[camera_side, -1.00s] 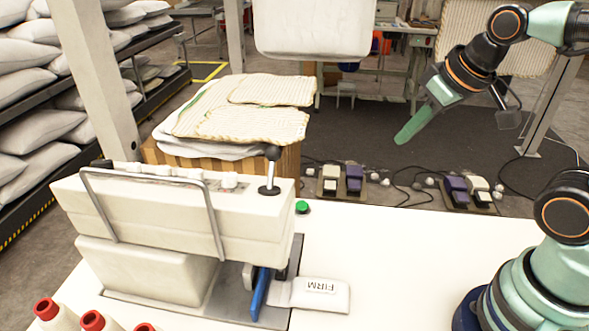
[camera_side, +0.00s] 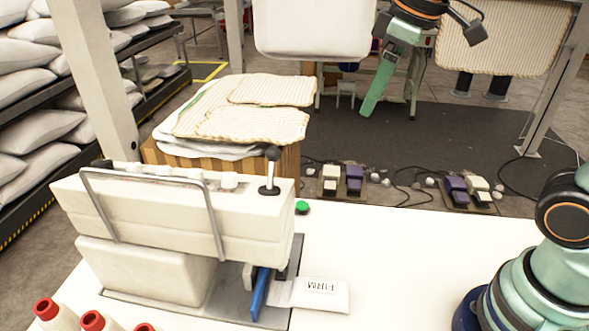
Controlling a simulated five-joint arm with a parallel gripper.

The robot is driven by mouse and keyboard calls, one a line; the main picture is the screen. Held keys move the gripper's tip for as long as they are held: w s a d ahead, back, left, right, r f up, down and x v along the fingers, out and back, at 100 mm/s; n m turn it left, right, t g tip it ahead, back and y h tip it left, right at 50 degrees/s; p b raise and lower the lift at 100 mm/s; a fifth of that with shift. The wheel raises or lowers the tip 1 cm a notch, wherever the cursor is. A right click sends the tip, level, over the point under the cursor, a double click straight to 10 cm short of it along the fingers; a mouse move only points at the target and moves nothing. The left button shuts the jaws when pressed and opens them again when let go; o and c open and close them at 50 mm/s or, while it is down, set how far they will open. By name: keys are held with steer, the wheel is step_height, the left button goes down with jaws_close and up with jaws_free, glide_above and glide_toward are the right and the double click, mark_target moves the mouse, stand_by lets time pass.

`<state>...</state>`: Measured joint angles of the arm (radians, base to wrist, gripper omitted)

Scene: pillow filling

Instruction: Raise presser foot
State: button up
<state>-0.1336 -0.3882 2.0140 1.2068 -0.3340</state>
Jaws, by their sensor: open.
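The cream sewing machine (camera_side: 170,211) stands on the white table at the left. A blue lever (camera_side: 259,293) hangs upright at its right end, beside a grey metal part (camera_side: 249,276). I cannot clearly make out the presser foot itself. A black-knobbed post (camera_side: 270,172) rises from the machine's top right. A white pad marked FIRM (camera_side: 310,294) lies at the machine's right end, partly on the metal plate. My gripper (camera_side: 368,103) is raised well behind and above the machine, angled down-left. It is open, touches nothing and looks empty.
A green button (camera_side: 302,207) sits behind the machine's right end. Striped quilted covers (camera_side: 255,122) are stacked on a wooden box behind. Red-topped thread cones (camera_side: 93,321) stand at the front left. The table (camera_side: 400,260) right of the pad is clear.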

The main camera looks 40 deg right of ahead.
steer(key=w+a+r+n+g, duration=0.3)
steer(key=w+a+r+n, duration=0.25)
steer(key=a+n, duration=0.3)
steer(key=n+g+h, duration=0.2)
steer(key=n+g, duration=0.1)
steer(key=n, duration=0.4)
glide_toward(274, 154)
steer(key=shift+m, duration=0.25)
steer(key=shift+w+d+x, duration=0.1)
steer(key=shift+w+x, duration=0.1)
steer(key=shift+x, duration=1.55)
steer(key=shift+w+d+x, duration=0.1)
steer(key=shift+w+x, duration=0.05)
steer(key=shift+x, duration=1.6)
steer(key=shift+w+x, duration=0.2)
steer(key=shift+x, duration=1.55)
steer(key=shift+f, duration=0.1)
